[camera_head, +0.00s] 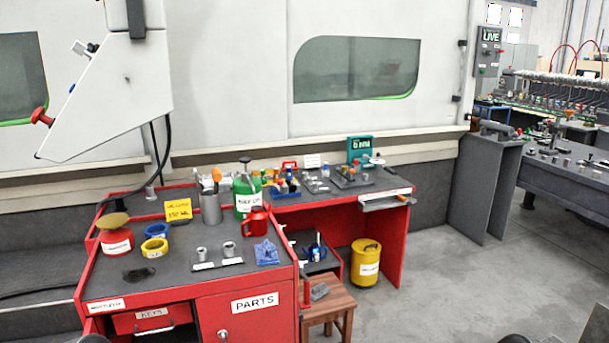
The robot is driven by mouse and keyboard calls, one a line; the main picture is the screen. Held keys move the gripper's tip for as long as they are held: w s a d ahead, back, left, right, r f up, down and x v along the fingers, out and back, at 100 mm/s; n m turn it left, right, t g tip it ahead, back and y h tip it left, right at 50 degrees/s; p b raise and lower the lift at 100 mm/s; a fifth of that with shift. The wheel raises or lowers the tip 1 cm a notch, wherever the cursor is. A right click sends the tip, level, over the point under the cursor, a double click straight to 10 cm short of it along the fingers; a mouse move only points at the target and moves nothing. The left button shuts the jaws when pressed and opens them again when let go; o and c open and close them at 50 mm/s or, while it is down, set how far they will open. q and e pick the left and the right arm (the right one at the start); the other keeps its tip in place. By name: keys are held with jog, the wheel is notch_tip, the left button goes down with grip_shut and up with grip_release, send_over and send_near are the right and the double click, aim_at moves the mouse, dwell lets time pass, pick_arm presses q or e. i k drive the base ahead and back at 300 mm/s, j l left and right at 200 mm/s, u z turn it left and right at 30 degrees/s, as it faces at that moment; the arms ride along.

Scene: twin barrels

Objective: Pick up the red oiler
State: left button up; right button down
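A small red can (256,221), which looks like the red oiler, stands upright on the dark top of the red workbench (190,244). Dark rounded parts at the bottom edge look like pieces of my arms, but neither gripper's fingers show.
A red pot (117,242) with a tan top, blue and yellow rings (155,247) and a grey tool cup (210,207) share the bench. A wooden stool (328,306) and a yellow bin (365,262) stand to its right. The floor (450,285) at right is clear.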

aim_at(256, 219)
jog(key=i+j, duration=0.25)
jog(key=j, duration=0.15)
jog(key=i+j+z, duration=0.1)
jog(key=i+j, duration=0.2)
jog(key=j, duration=0.5)
jog(key=k+j+z, duration=0.1)
jog(key=j, duration=0.45)
jog(key=k+j, duration=0.15)
jog(key=j, duration=0.35)
jog(key=j+z, duration=0.1)
jog(key=j, duration=0.4)
jog(key=k+j, duration=0.15)
jog(key=j, duration=0.35)
jog(key=z, duration=0.45)
jog(key=i+l+z, duration=0.1)
jog(key=l+z, duration=0.2)
jog(key=i+l+z, duration=0.15)
jog(key=l+z, duration=0.15)
jog(key=i+l+z, duration=0.5)
jog(key=i, duration=0.3)
